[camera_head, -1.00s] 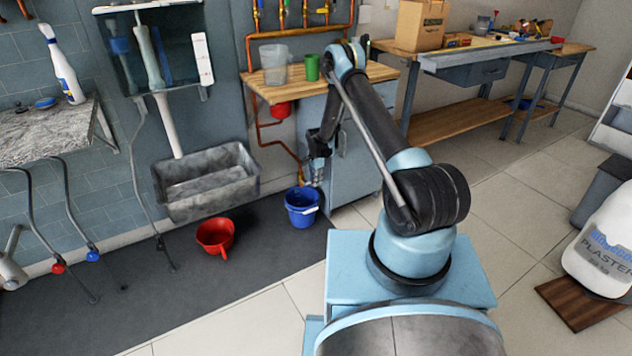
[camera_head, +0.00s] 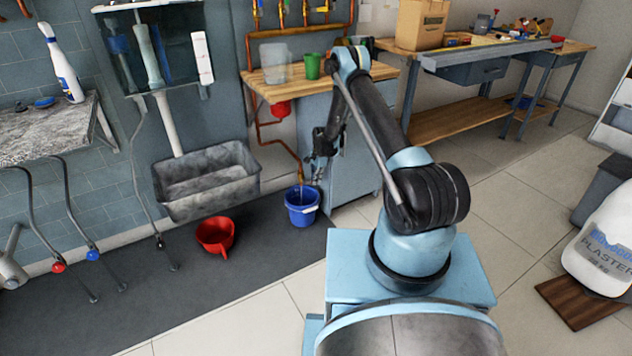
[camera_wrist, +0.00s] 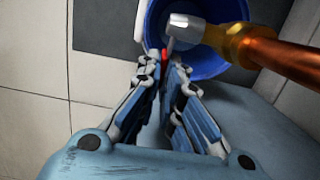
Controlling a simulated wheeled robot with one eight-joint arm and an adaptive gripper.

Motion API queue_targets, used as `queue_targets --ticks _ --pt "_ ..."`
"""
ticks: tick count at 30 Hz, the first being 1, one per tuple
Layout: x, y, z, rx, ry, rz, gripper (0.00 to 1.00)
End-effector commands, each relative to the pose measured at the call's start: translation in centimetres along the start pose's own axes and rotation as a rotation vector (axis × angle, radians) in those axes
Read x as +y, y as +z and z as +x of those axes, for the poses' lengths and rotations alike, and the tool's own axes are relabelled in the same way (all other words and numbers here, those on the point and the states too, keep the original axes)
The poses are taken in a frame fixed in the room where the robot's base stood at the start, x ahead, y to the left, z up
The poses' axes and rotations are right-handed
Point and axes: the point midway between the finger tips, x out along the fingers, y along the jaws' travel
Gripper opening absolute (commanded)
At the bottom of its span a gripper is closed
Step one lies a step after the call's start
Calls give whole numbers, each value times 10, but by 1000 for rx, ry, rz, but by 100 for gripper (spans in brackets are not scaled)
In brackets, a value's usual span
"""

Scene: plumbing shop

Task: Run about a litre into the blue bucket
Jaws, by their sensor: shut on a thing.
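The blue bucket (camera_head: 302,212) stands upright on the floor by the cabinet, below the lower end of a copper pipe (camera_head: 291,153). In the wrist view the bucket (camera_wrist: 215,66) lies beyond my fingertips, with the brass tap (camera_wrist: 232,42) and its silver spout end (camera_wrist: 187,26) over its mouth. My gripper (camera_wrist: 168,60) is shut on a small red piece, apparently the tap's handle (camera_wrist: 164,54), mostly hidden by the fingers. In the head view my gripper (camera_head: 318,176) is just right of the pipe end, above the bucket. A faint thin streak shows below the tap; the water level is unclear.
A red jug (camera_head: 215,236) stands on the dark floor mat left of the bucket. A grey trough (camera_head: 206,183) hangs on the wall behind it. The cabinet (camera_head: 350,160) stands close behind my gripper. Open tiled floor lies in front.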

Motion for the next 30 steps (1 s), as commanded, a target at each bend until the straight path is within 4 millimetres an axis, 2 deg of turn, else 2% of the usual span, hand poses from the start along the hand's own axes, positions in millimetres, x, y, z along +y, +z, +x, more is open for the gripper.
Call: queue_targets --ticks 1,3,4,17,23,30 --pt "-1 0 0 0 -2 0 0" --pt "-1 0 0 0 -1 0 22" --pt "-1 0 0 0 -1 0 26" --pt "0 -1 -5 1 -1 1 26" --pt "1 2 -27 0 -1 1 26" --pt "0 7 -65 0 0 2 26"
